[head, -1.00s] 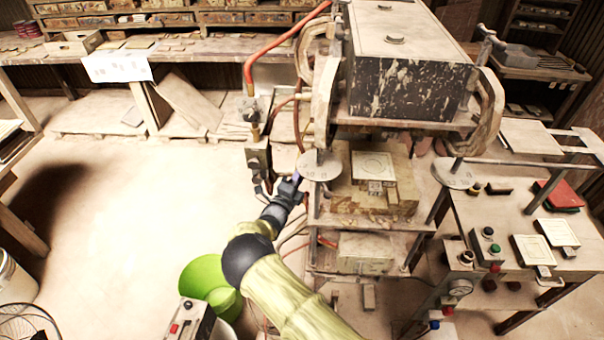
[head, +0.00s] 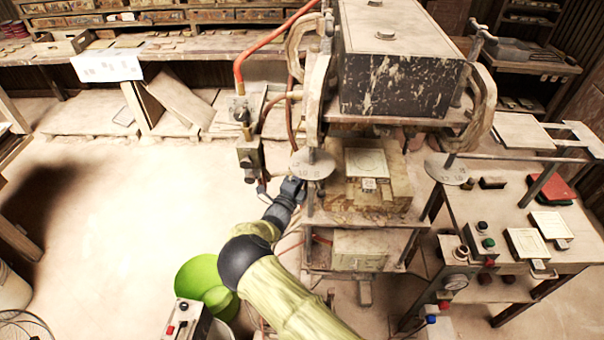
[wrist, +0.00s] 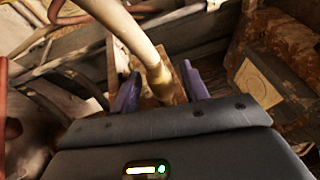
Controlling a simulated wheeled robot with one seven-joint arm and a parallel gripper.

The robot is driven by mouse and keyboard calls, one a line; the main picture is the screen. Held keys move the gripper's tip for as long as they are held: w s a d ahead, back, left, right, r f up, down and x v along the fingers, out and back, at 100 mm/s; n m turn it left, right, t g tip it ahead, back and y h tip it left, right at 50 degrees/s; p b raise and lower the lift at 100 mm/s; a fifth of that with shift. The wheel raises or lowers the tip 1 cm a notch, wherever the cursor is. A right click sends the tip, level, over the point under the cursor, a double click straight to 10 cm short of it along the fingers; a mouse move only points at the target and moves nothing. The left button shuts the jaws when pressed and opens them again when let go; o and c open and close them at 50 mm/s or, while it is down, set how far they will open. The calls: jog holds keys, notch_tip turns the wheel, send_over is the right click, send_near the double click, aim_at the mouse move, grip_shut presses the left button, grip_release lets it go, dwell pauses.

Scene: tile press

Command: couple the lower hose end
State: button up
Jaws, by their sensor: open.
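In the wrist view a pale hose (wrist: 128,32) runs down from the top edge to a brownish end (wrist: 160,76). This end appears between the two purple fingers of my gripper (wrist: 160,90). The fingers are open, with a gap visible on each side of the hose end; contact cannot be made out. In the head view my gripper (head: 293,187) is low at the left side of the press (head: 400,85), beside a round numbered disc (head: 313,166). The hose end and any fitting it joins cannot be made out there.
A valve block (head: 247,158) with a red-orange hose (head: 272,40) stands left of my gripper. Thin hoses hang below. A control bench (head: 500,235) is at the right.

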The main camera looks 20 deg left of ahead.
jog(key=shift+s+a, duration=0.1)
jog(key=b+v, duration=0.6)
jog(key=v, duration=1.1)
jog(key=shift+b, duration=0.4)
jog(key=shift+f, duration=0.1)
